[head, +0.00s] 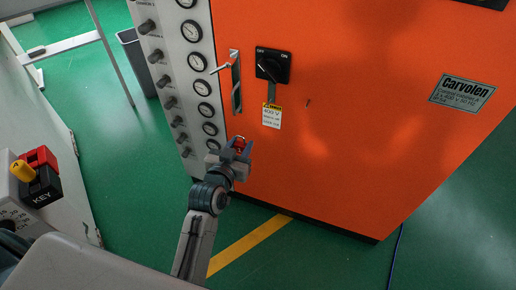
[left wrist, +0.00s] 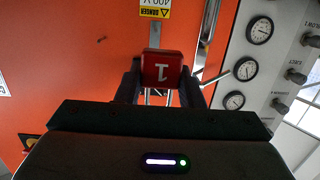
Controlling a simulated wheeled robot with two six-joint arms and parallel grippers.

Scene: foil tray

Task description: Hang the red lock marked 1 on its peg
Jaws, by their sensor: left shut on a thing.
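My left gripper (head: 234,154) is in front of the lower left part of the orange cabinet (head: 350,130). It is shut on the red lock (head: 240,143). In the left wrist view the lock (left wrist: 162,68) sits between the fingers, its white 1 upside down and its metal shackle partly showing below the body. A small dark stub or mark (head: 308,102) is on the orange door, up and right of the lock in the head view; I cannot tell whether it is a peg. My right gripper is not in view.
A black OFF/ON switch (head: 272,66) has a yellow danger tag (head: 271,116) below it. A metal door handle (head: 236,84) is left of it. A grey panel (head: 180,60) carries gauges and knobs. A KEY box (head: 44,187) is at left. Green floor (head: 330,265) is open.

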